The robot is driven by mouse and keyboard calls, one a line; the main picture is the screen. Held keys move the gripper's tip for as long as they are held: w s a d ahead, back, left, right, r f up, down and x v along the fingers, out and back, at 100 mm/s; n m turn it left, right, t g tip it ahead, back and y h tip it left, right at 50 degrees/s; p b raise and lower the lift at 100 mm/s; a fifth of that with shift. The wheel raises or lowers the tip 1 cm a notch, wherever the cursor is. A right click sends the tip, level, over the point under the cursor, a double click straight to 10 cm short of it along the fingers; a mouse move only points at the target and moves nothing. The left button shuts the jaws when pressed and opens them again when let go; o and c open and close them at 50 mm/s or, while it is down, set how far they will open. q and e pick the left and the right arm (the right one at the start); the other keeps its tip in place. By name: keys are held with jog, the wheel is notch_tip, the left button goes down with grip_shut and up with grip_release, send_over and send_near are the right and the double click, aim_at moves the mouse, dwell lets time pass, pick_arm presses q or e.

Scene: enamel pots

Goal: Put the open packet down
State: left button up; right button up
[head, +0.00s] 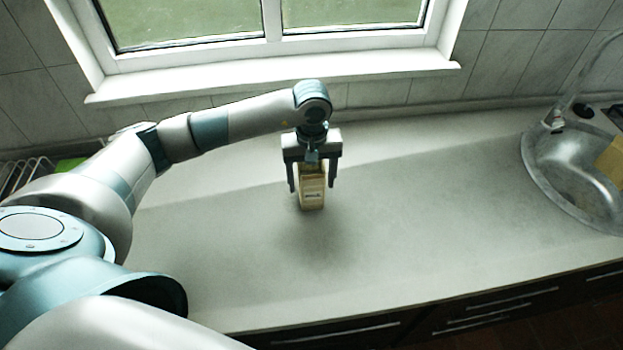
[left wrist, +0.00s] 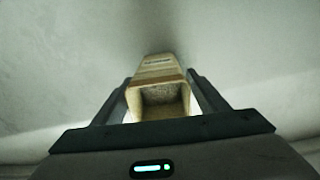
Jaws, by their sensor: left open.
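The open packet (head: 312,194) is a small tan carton with a pale label. In the head view it stands upright on the grey counter below my left gripper (head: 312,186). The left gripper's fingers are apart, one on each side of the packet, with a gap showing at the sides. In the left wrist view the packet (left wrist: 160,92) shows its open top towards the camera, between the spread fingers of the left gripper (left wrist: 163,85). The right gripper is not in view.
The grey counter (head: 420,215) is clear around the packet. A round metal sink (head: 560,150) with a tap is at the right, with a tan thing (head: 611,160) at its edge. A wire rack (head: 22,172) is at the far left. A window sill (head: 270,75) runs behind.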

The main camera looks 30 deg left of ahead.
pick_arm(q)
jog(key=shift+r+p, duration=0.2)
jog(key=shift+p, duration=0.1)
notch_tip(320, 180, up, 12)
jog(key=b, duration=0.5)
jog(key=shift+b, duration=0.3)
jog(key=shift+o, duration=0.4)
jog(key=shift+t+y, duration=0.4)
jog(key=shift+t, duration=0.2)
jog(key=r, duration=0.1)
jog(key=s+r, duration=0.1)
jog(key=r, duration=0.3)
jog(key=shift+s+d+b, duration=0.25)
jog(key=shift+b, duration=0.05)
